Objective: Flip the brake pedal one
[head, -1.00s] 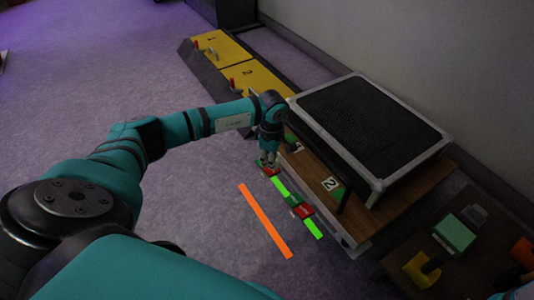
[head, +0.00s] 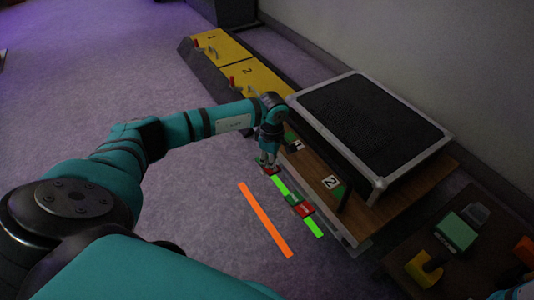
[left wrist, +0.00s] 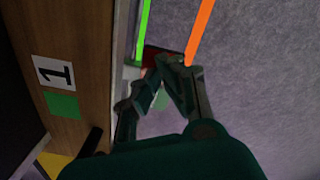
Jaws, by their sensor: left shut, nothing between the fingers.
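A small red part (head: 267,171), apparently brake pedal one, is at the front edge of the wooden bench near the plate marked 1 (head: 297,145). It also shows as a dark red patch (left wrist: 152,53) just past my fingertips in the left wrist view. My left gripper (head: 267,162) points down at it, shut and empty, and partly covers it. I cannot tell whether they touch. A second red pedal (head: 304,210) sits farther along the front edge, near the plate marked 2 (head: 331,182).
A black panel in a grey frame (head: 372,118) stands on the wooden bench (head: 411,203). Green strips (head: 314,227) run along the bench front, and an orange strip (head: 265,220) lies beside them. Yellow numbered units (head: 222,48) stand behind. Floor at left is clear.

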